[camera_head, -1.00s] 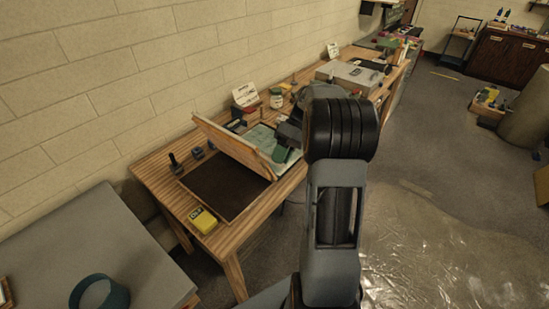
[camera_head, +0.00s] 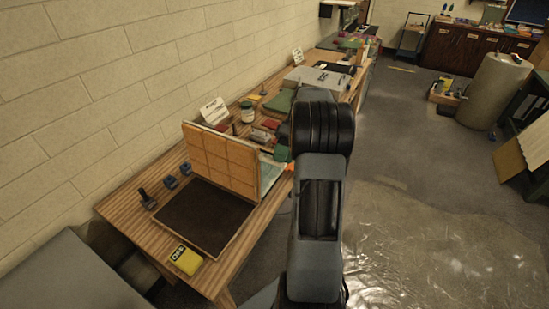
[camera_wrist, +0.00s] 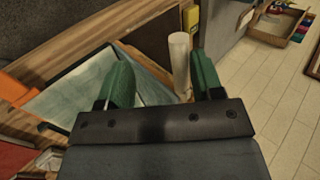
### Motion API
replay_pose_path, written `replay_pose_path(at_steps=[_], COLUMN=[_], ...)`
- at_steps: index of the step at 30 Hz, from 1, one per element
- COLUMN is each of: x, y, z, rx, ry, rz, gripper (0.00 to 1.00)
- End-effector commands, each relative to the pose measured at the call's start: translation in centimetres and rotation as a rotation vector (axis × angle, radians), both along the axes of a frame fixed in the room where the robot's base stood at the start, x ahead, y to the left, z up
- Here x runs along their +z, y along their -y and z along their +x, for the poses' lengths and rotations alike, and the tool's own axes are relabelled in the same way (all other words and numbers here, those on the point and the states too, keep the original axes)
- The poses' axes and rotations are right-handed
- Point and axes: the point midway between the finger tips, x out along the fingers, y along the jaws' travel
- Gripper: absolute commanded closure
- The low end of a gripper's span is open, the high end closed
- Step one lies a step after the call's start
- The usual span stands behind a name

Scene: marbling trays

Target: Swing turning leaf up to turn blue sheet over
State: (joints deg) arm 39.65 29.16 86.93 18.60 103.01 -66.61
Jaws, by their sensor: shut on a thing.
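The turning leaf (camera_head: 219,160) is a wooden panel standing close to upright on the bench, with its orange-brown face toward the camera. The blue sheet (camera_head: 270,174) shows as a pale blue-green strip behind it; the leaf hides most of it. In the wrist view a pale blue-green surface (camera_wrist: 72,92), seemingly the sheet, lies left of my gripper (camera_wrist: 163,82). The post's join to the leaf is not clear.
A dark flat bed (camera_head: 205,216) lies clear in front of the leaf. Small blue stands (camera_head: 170,182) are at the left. A jar (camera_head: 247,113), a sign card (camera_head: 214,111) and a green stack (camera_head: 281,100) stand behind.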

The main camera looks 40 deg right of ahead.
Motion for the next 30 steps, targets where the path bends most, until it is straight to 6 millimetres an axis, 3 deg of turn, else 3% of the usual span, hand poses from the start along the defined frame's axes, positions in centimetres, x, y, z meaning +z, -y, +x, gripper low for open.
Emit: replay_pose_path(at_steps=[1, 15, 30], x=[-2.1, -2.7, -2.8], y=[0.6, 2.2, 2.3], z=[-0.4, -0.3, -0.3], rx=[0.001, 0.001, 0.001], ry=[-0.017, -0.017, -0.018], rz=[-0.010, -0.012, -0.012], gripper=[0.81, 0.78, 0.75])
